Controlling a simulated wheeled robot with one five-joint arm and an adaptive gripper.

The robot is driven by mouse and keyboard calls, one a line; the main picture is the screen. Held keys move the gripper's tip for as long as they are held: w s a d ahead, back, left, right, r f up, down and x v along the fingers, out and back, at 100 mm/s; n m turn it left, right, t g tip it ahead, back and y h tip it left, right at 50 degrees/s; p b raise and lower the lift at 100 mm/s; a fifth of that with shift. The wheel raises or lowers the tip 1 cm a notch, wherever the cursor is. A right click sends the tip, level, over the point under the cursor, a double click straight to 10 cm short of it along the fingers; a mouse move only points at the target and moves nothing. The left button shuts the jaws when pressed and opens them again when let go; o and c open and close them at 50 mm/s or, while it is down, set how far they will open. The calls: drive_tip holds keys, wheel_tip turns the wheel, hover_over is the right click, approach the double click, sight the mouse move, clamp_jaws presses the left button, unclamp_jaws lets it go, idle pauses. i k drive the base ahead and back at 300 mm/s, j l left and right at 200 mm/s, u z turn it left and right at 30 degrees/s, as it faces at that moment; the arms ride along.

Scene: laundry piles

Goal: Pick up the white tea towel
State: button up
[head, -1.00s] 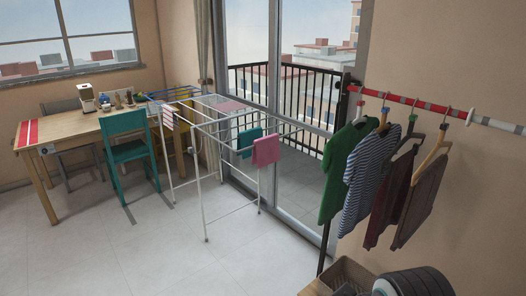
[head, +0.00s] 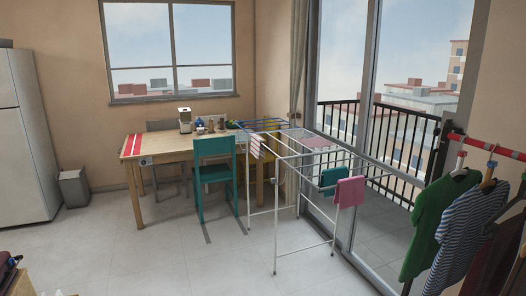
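I cannot make out a plain white tea towel for certain. A drying rack (head: 276,222) stands right of centre by the glass door. A small pale cloth with reddish marks (head: 256,146) hangs at its left far end; it is too small to tell what it is. A teal cloth (head: 333,181) and a pink cloth (head: 350,191) hang on its right side. My gripper is not in view.
A wooden table (head: 130,152) with a teal chair (head: 213,170) stands behind. A fridge (head: 20,140) and a grey bin (head: 74,188) are at left. Clothes on a rail, including a green shirt (head: 432,225), hang at right. The tiled floor (head: 160,260) in front is clear.

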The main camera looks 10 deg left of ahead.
sight(256, 149)
drive_tip(key=i+j+u, duration=0.3)
drive_tip(key=i, duration=0.4)
drive_tip(key=i+j+u, duration=0.3)
drive_tip(key=i, duration=0.45)
drive_tip(key=i+u, duration=0.3)
drive_tip(key=i, duration=1.25)
drive_tip(key=i+l, duration=0.1)
drive_tip(key=i, duration=0.7)
drive_tip(key=i+u, duration=0.1)
drive_tip(key=i, duration=0.7)
drive_tip(key=i+l, duration=0.1)
drive_tip(key=i, duration=0.7)
drive_tip(key=i+l+u, duration=0.1)
drive_tip(key=i, duration=0.7)
